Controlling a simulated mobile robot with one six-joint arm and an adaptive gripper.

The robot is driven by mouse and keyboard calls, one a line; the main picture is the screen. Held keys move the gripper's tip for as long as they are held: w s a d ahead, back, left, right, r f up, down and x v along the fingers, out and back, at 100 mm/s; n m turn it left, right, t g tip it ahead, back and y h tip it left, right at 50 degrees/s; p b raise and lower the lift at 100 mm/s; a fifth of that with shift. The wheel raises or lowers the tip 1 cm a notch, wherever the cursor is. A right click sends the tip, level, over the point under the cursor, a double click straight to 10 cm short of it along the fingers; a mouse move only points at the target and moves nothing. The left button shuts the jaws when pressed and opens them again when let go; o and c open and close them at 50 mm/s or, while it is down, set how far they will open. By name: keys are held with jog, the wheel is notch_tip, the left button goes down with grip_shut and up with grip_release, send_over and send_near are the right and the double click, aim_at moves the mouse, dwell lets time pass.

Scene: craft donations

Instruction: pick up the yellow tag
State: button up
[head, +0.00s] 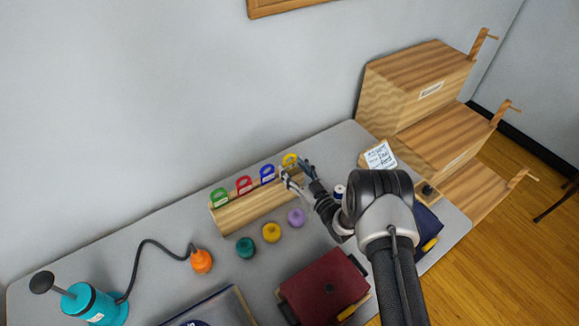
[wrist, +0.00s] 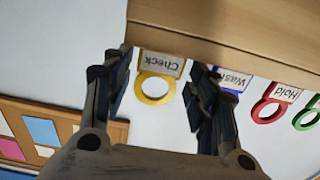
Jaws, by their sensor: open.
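The yellow tag (head: 289,160) stands at the right end of a wooden rack (head: 246,211) in the head view. In the wrist view the yellow tag (wrist: 156,88) shows upside down, with a ring and a label reading "Check". My gripper (head: 296,172) is open at the rack's right end. In the wrist view my gripper's fingers (wrist: 160,95) stand on either side of the yellow ring, apart from it as far as I can tell. The blue tag (head: 267,174), labelled "Wash", is close beside the right finger in the wrist view.
A red tag (head: 244,185) and a green tag (head: 220,197) stand farther left in the rack. Several small round pieces, including a yellow one (head: 271,232), lie in front. A dark red case (head: 323,287) and a teal pump (head: 95,303) are on the grey table.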

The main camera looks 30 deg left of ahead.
aim_at(290, 165)
jog(key=shift+x, duration=1.6)
jog(key=shift+c, duration=0.2)
jog(key=c, duration=0.5)
notch_tip(290, 165, up, 20)
jog(key=p, duration=0.3)
